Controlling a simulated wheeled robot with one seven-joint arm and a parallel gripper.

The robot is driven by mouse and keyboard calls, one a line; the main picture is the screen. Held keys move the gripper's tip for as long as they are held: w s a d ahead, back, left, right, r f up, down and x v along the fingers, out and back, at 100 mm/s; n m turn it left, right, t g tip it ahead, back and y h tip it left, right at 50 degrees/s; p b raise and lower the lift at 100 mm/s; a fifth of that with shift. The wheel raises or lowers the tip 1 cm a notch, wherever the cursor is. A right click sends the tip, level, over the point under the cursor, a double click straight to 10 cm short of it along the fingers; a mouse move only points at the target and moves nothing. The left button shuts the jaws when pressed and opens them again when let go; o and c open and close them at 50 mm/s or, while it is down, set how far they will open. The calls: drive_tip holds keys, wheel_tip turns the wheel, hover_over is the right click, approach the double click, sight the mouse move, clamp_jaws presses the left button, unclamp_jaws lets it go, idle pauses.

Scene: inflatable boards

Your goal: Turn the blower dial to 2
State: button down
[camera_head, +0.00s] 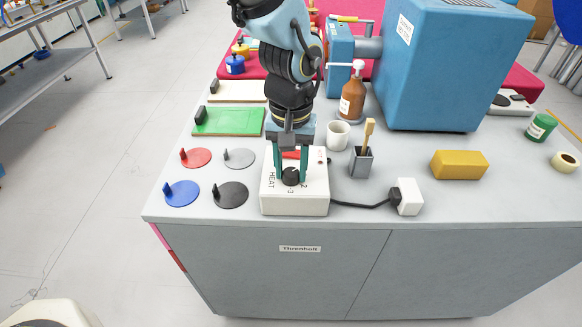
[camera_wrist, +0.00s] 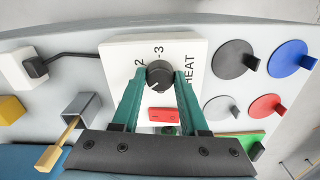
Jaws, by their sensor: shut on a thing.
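A white control box (camera_head: 310,203) stands near the table's front edge. It bears the word HEAT, the numbers 2 and 3, and a red switch (camera_wrist: 164,115). Its black round dial (camera_head: 291,176) also shows in the wrist view (camera_wrist: 159,71). My gripper (camera_head: 290,180) reaches down over the box, with its green fingers on opposite sides of the dial, shut on it. In the wrist view, a short pale mark on the dial appears to point to the lower left; the 2 lies at its upper left. Any label reading "blower" cannot be made out.
A black cord runs right to a white block (camera_head: 410,197). A grey holder with a brush (camera_head: 361,163), a white cup (camera_head: 338,135) and a brown bottle (camera_head: 352,98) stand close by. Coloured discs (camera_head: 182,194) lie left. A yellow block (camera_head: 459,165) lies right.

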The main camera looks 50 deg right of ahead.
sight(291, 172)
drive_tip(key=m, duration=0.6)
drive_tip(key=shift+m, duration=0.3)
drive_tip(key=m+p, duration=0.1)
drive_tip(key=m, duration=0.5)
drive_tip(key=shift+m+p, duration=0.3)
drive_tip(key=shift+p, duration=0.1)
drive_tip(key=shift+c, duration=2.2)
unclamp_jaws()
drive_tip(key=shift+r, duration=0.15)
wheel_tip(291, 172, up, 10)
drive_tip(key=b, duration=0.1)
drive_tip(key=shift+r, duration=0.25)
